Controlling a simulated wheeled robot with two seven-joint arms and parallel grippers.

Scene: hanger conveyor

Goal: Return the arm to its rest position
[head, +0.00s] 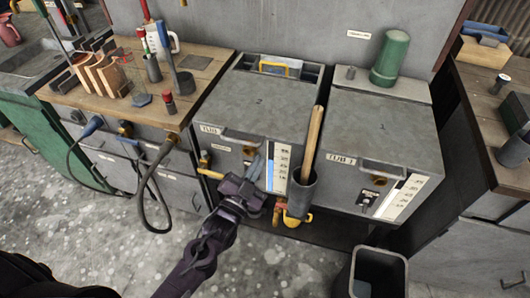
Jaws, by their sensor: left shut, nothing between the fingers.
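My left arm reaches up from the bottom of the head view, dark purple, and its gripper (256,168) is in front of the left grey cabinet (262,108). The fingers are shut with nothing between them. They are near the white level scale on the cabinet front; whether they touch the cabinet I cannot tell. My right gripper is not in view.
A cylindrical holder (302,192) with a wooden handle (313,143) stands close right of my gripper. A yellow-handled valve (297,219) sits below it. A dark bin (378,275) stands lower right. Cables (147,190) hang at left. The speckled floor at lower left is clear.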

